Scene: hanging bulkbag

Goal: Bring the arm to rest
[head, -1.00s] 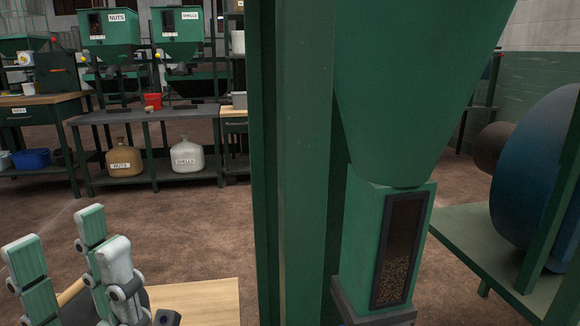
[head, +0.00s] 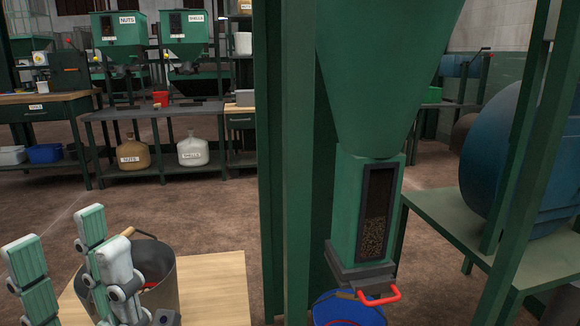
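My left gripper (head: 68,246) shows at the lower left, its green and grey fingers pointing up and spread apart, with nothing visible between them. It is open. Behind its right-hand fingers, a grey metal bucket (head: 167,284) with a wooden handle grip stands on a light wooden tabletop (head: 219,285). The fingers hide part of the bucket, and I cannot tell whether they touch it. Something red shows inside the bucket. My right gripper is not in view.
A green hopper (head: 385,75) with a window and a red handle (head: 381,297) stands at centre right, above a blue bucket (head: 346,310). A green post (head: 304,160) rises beside it. A blue drum (head: 520,160) is at right. Shelves with labelled jugs (head: 193,152) stand behind open floor.

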